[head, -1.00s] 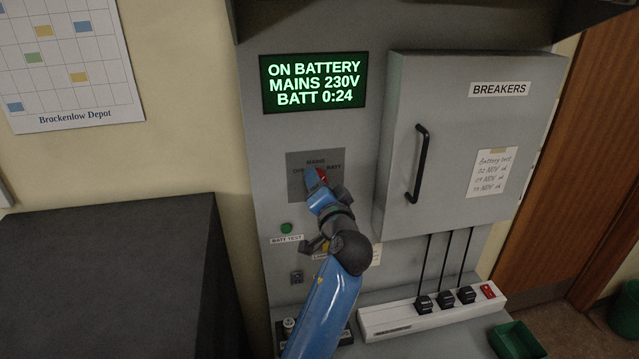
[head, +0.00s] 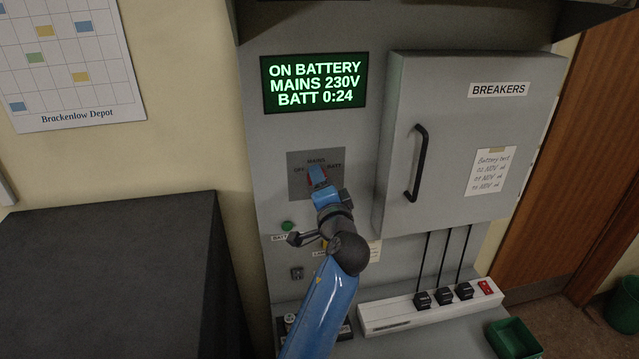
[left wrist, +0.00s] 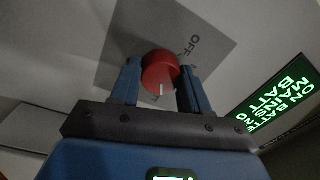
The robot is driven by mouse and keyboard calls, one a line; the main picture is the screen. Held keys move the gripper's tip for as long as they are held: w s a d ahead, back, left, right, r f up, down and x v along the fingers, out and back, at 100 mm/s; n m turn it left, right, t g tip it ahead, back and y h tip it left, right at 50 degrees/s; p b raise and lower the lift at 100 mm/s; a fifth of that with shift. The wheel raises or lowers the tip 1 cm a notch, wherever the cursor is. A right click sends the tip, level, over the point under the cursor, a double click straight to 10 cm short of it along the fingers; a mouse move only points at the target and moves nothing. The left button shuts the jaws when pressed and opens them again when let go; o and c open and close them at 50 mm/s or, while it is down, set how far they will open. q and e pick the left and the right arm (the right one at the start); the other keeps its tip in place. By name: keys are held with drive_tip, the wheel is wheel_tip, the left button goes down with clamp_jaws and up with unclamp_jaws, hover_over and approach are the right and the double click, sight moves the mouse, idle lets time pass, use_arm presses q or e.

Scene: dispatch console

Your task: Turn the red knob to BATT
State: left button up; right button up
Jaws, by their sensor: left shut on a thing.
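The red knob (head: 322,182) sits on a dark grey plate (head: 300,188) on the console front, mostly covered by my left gripper (head: 318,177) in the head view. The plate reads MAINS above the knob, OFF to its left and BATT to its right. In the left wrist view the red knob (left wrist: 159,70) is between the two blue fingers of my left gripper (left wrist: 157,82), which is shut on it. A short white mark shows on the knob; I cannot tell which label it points at. My right gripper is not in view.
The green-lit display (head: 314,82) reads ON BATTERY, MAINS 230V, BATT 0:24. The breaker cabinet (head: 465,135) with a black handle (head: 417,163) stands out to the right. A green button (head: 288,226) is below left. A power strip (head: 430,306) lies below right.

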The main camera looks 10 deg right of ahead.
use_arm(q)
drive_tip(key=shift+f, duration=0.1)
drive_tip(key=o, duration=0.7)
drive_tip(key=shift+c, duration=0.2)
drive_tip(key=o, duration=0.4)
drive_tip(key=shift+s+d, duration=0.1)
drive_tip(key=shift+s, duration=0.1)
drive_tip(key=s+b, duration=0.4)
drive_tip(key=s, duration=0.6)
drive_tip(key=shift+s+d+f, duration=0.15)
drive_tip(key=shift+s+f, duration=0.05)
drive_tip(key=shift+s, duration=0.1)
